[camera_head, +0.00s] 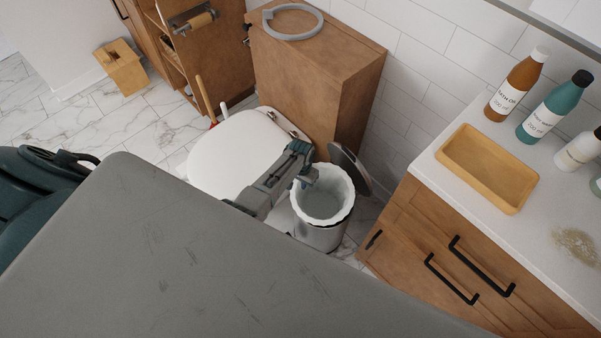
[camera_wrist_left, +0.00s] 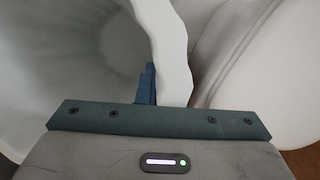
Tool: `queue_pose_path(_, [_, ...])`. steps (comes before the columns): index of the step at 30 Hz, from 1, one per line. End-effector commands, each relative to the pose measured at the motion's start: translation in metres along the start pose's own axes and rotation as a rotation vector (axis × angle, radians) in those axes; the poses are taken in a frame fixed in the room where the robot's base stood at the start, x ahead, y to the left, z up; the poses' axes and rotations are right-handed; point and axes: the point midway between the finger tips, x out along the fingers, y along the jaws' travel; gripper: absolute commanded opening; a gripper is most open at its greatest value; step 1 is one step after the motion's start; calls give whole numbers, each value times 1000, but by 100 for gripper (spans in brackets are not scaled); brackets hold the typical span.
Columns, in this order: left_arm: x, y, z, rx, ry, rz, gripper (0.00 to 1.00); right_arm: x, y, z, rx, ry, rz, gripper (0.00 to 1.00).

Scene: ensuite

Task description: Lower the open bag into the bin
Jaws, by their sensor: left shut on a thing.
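The open white bag (camera_head: 345,200) has a wavy rim and sits at the mouth of the metal bin (camera_head: 319,237), with its upper edge standing around the opening. I look down into its pale hollow inside. The bin's round lid (camera_head: 350,169) stands tilted up behind it. My left gripper (camera_head: 307,178) is shut on the bag's rim at the left back side. In the left wrist view, the bag's edge (camera_wrist_left: 172,45) runs down to my fingers (camera_wrist_left: 148,85), with the bag's inside at left. The bag's bottom and how deep it reaches are hidden. My right gripper is out of view.
A white toilet (camera_head: 232,155) is close to the left of the bin. A wooden cabinet (camera_head: 310,85) with a grey ring (camera_head: 293,36) on top stands behind. The counter (camera_head: 450,185) at right holds a wooden tray (camera_head: 487,168) and several bottles.

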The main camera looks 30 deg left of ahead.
Motion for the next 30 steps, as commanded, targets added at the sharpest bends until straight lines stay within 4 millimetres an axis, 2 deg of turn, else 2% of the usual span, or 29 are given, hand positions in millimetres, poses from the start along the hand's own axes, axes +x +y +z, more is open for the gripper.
queue_pose_path(1, [3,1,5,1,-12,1,0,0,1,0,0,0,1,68])
queue_pose_path(14, [3,1,4,1,-10,1,0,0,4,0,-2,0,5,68])
queue_pose_path(15, [3,1,4,1,-10,1,15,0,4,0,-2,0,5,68])
queue_pose_path(18, [2,1,4,1,-9,1,32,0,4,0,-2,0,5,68])
queue_pose_path(25, [1,0,2,1,-5,0,32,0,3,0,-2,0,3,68])
queue_pose_path(26, [1,0,2,0,-5,0,36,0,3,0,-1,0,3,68])
queue_pose_path(30, [1,0,2,0,-3,-1,64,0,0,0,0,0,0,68])
